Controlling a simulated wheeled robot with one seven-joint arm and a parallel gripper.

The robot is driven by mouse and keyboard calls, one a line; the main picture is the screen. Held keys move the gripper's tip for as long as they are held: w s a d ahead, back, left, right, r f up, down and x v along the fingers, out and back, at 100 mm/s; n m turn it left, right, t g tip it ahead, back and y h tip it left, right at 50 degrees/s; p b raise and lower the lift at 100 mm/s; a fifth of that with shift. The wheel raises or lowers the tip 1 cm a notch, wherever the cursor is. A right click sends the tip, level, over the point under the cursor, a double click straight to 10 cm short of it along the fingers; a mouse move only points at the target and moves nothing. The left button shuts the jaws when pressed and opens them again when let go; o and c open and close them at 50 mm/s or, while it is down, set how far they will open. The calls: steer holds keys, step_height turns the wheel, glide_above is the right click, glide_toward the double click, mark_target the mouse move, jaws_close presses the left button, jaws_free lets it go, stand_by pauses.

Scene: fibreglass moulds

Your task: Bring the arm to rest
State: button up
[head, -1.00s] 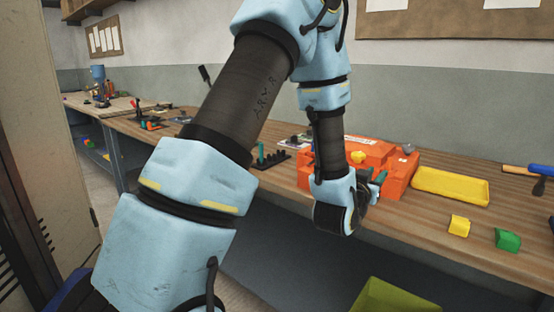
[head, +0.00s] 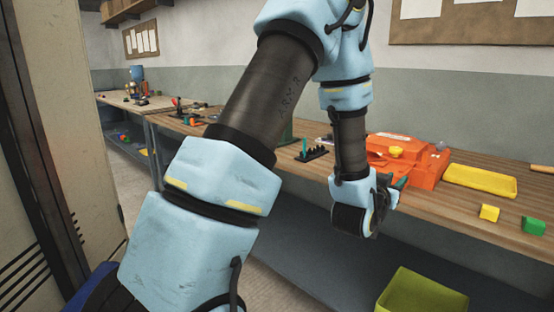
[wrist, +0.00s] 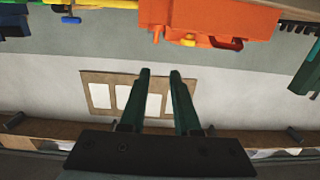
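My arm hangs bent across the middle of the head view, its wrist pointing away from me towards the workbench (head: 470,208). My gripper (head: 402,184) is at the bench's front edge, in front of the orange case (head: 425,178), and is mostly hidden behind my wrist. In the wrist view my gripper (wrist: 160,73) shows two dark green fingers apart with nothing between them. That view is upside down, with the orange case (wrist: 208,22) at its top, clear of the fingers.
A yellow tray (head: 480,182), yellow block (head: 489,213) and green block (head: 533,226) lie right of the case. A black rack (head: 313,154) stands left of it. A green bin (head: 420,297) is below the bench. A tall cabinet (head: 60,130) stands close on the left.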

steer(key=w+a+f+n+g+y+p, duration=0.15)
steer(key=a+y, duration=0.25)
steer(key=a, duration=0.6)
steer(key=w+a+f+n+g+y+p, duration=0.1)
steer(key=a+f+n+g+y, duration=0.2)
steer(key=a, duration=0.7)
steer(key=s+a+r+n+g+y, duration=0.1)
steer(key=s+a+g+y, duration=0.1)
steer(key=s+a, duration=0.5)
steer(key=s+a+r+n+g+y+p, duration=0.1)
steer(key=s+a+g+y, duration=0.1)
steer(key=s+a+g, duration=0.3)
steer(key=s+a, duration=0.2)
steer(key=a, duration=0.2)
steer(key=shift+r+n+y, duration=0.2)
steer(key=shift+n+y, duration=0.1)
steer(key=shift+n, duration=0.05)
